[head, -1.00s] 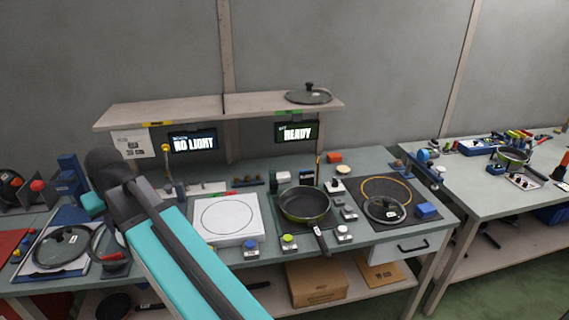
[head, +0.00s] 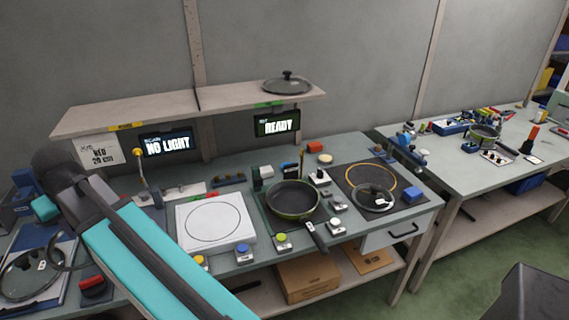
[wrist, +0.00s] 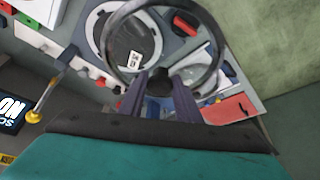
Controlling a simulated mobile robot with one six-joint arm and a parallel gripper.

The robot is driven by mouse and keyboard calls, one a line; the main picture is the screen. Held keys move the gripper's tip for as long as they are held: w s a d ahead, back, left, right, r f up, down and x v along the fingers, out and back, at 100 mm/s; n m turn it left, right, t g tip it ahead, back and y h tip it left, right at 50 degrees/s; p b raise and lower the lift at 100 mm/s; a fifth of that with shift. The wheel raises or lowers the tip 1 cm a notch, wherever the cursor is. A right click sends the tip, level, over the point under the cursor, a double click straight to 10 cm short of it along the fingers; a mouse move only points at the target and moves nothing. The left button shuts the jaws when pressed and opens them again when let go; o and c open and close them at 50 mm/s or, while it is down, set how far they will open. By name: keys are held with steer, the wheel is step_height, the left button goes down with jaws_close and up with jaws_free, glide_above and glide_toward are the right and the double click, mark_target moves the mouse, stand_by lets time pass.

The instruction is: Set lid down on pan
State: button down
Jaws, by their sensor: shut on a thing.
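My gripper (wrist: 160,92) is shut on the knob of a glass lid with a dark rim (wrist: 218,45) in the wrist view. In the head view only the held lid's edge (head: 82,240) shows beside my arm, and the fingers are hidden. The held lid is over the left part of the bench, well left of the pan. A dark frying pan (head: 292,199) without a lid sits on a dark mat right of the white plate, its handle toward the front.
Other lids lie on a left board (head: 30,272), on the dark right mat (head: 373,199) and on the shelf (head: 287,84). A white plate with a drawn circle (head: 215,222) lies left of the pan. Buttons line the front edge. The screens read NO LIGHT and READY.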

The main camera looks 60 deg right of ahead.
steer(key=shift+d, duration=0.1)
steer(key=s+d+f+m+g+h+p, duration=0.15)
steer(key=d+m, duration=0.25)
steer(key=d, duration=0.7)
steer(key=s+d+m+g+h+p, duration=0.1)
steer(key=s+d+m, duration=0.3)
steer(key=d, duration=0.7)
steer(key=s+d+f+m+g+h+p, duration=0.15)
steer(key=d+m, duration=0.35)
steer(key=d, duration=0.6)
steer(key=s+d+m+g+p, duration=0.1)
steer(key=s+d+m+g, duration=0.1)
steer(key=s+d+m, duration=0.4)
steer(key=s+d+m+g+p, duration=0.1)
steer(key=s+d+m, duration=0.6)
steer(key=s+d, duration=0.8)
steer(key=d, duration=0.4)
steer(key=shift+f+g, duration=0.3)
steer(key=shift+g, duration=0.1)
steer(key=shift+f, duration=0.15)
step_height(320, 180, down, 8)
steer(key=b, duration=0.4)
steer(key=shift+r, duration=0.25)
steer(key=shift+w+f+b, duration=0.1)
steer(key=shift+f+b, duration=0.35)
steer(key=shift+f, duration=0.1)
